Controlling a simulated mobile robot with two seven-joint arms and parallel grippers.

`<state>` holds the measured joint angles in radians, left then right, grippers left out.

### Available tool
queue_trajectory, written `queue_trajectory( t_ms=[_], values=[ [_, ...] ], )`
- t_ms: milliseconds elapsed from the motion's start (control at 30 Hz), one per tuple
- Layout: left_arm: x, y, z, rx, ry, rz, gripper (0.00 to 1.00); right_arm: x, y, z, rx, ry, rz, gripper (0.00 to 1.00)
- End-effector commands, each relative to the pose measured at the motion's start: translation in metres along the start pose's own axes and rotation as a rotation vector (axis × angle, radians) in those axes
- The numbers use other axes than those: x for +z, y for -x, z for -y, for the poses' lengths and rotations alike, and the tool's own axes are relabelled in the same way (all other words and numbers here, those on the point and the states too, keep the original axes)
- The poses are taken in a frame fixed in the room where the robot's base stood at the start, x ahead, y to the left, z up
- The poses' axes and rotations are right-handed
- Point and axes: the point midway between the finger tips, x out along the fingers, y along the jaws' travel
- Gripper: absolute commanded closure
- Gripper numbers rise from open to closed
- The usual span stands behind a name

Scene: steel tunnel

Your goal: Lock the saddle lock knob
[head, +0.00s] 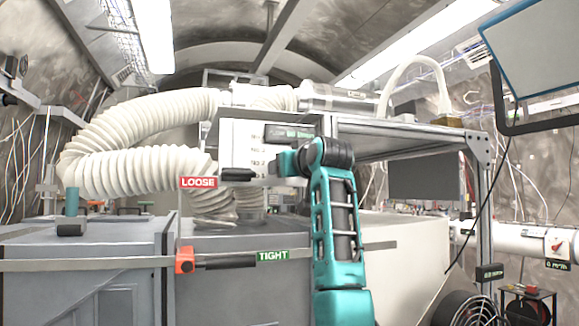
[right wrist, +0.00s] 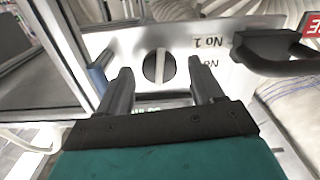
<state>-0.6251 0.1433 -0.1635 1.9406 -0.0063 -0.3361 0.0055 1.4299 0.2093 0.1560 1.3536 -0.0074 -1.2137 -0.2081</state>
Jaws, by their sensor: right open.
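My right gripper (right wrist: 160,78) is open, one finger on each side of the knob in the picture. I cannot tell whether the fingertips touch it. In the head view my right gripper (head: 288,163) is at the front of the white panel (head: 238,142), and the knob is hidden behind it. My left gripper is in neither view.
A black handle (head: 237,175) is beside a red LOOSE sign (head: 198,183). Below, an orange clamp (head: 185,261) with a black handle is beside a green TIGHT sign (head: 272,256). A ribbed white hose (head: 140,172) curves at left. A metal frame (head: 400,130) stands at right.

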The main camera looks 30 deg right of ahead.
Motion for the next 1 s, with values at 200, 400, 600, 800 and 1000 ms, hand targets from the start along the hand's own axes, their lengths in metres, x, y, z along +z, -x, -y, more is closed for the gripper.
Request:
queue_trajectory(
  t_ms=[200, 400, 600, 800, 1000],
  values=[
    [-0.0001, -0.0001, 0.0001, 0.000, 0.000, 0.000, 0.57, -0.0002, 0.0004, 0.0001, 0.000, 0.000, 0.000, 0.47],
    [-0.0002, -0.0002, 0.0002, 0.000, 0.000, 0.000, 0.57, -0.0003, 0.0005, 0.0000, 0.000, 0.000, 0.000, 0.66],
    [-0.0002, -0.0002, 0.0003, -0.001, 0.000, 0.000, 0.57, -0.0002, 0.0005, 0.0000, 0.000, 0.000, 0.000, 0.85],
    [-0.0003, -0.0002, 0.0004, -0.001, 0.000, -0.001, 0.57, -0.0002, 0.0005, 0.0000, 0.000, -0.006, 0.000, 0.89],
    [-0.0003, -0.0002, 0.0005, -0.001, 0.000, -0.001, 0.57, -0.0002, 0.0005, 0.0003, -0.001, -0.058, 0.000, 0.89]
  ],
)
